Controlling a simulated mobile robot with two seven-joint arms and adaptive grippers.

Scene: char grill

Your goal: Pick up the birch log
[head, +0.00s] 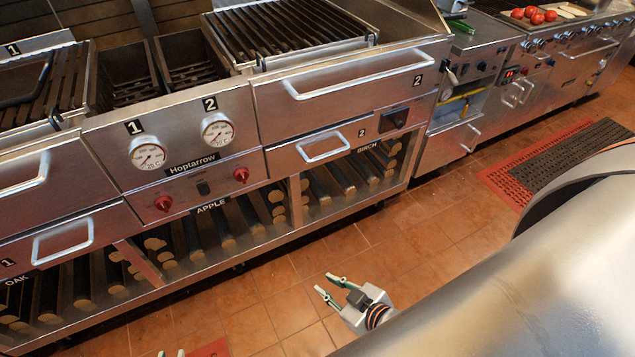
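The birch logs (344,177) lie in the shelf compartment labelled BIRCH, low under the right-hand grill unit. They lie side by side with round pale ends facing out, and the grill body hides their far parts. My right gripper (323,282) is open and empty above the tiled floor, in front of and below the BIRCH compartment and apart from it. Of my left gripper (171,354) only the two fingertips show at the bottom edge, with a gap between them; the rest is out of view.
The APPLE (211,206) and OAK (14,279) compartments hold similar logs to the left. A shelf rail runs along the front of the compartments. The steel grill (340,84) overhangs the logs. Tiled floor (420,215) is clear before it; a dark mat (570,155) lies at right.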

